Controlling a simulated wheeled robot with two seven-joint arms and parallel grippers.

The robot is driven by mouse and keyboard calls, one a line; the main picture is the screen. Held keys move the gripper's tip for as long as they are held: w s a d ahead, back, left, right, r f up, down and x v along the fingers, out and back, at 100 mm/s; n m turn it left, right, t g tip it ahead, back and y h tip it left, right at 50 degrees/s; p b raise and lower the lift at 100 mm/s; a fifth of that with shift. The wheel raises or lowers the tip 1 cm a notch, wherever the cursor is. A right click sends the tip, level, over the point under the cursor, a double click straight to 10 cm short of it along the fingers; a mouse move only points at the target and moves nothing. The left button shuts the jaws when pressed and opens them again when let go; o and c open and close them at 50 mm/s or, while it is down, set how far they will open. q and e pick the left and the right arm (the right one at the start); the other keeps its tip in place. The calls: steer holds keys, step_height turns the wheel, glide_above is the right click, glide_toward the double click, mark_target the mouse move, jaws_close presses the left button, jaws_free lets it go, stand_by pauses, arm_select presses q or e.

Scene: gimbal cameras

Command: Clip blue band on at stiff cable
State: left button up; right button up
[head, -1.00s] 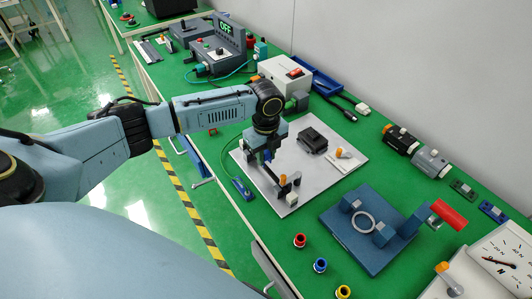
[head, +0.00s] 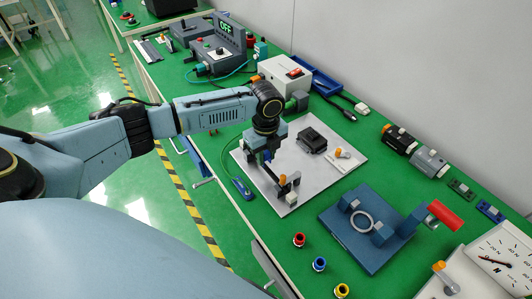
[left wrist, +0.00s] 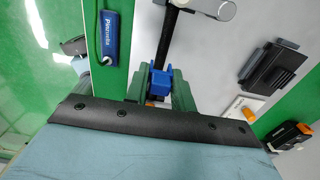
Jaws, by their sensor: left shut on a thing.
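My left gripper (head: 264,155) is over the white board (head: 325,184), pointing down. In the left wrist view its green fingers (left wrist: 160,86) are shut on a small blue piece, which I take to be the blue band (left wrist: 159,81). A black rod-like length, which looks like the stiff cable (left wrist: 166,48), runs from the blue band toward a grey-white end piece at the top. I cannot tell whether the band is around the cable or only beside it. In the head view the gripper hides most of this spot. My right gripper is not in view.
A black post with an orange top (head: 283,183) and a white block (head: 292,198) stand close to the gripper. A blue fixture (head: 366,245) is nearer.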

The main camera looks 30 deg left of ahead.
mark_target(266, 166)
arm_select(q)
steer(key=shift+f+b, duration=0.6)
steer(key=shift+f, duration=1.15)
steer(key=o, duration=1)
steer(key=shift+o, duration=0.2)
steer(key=shift+r, duration=0.1)
step_height(266, 166, up, 13)
steer(key=shift+r+p, duration=0.15)
steer(key=shift+p, duration=0.75)
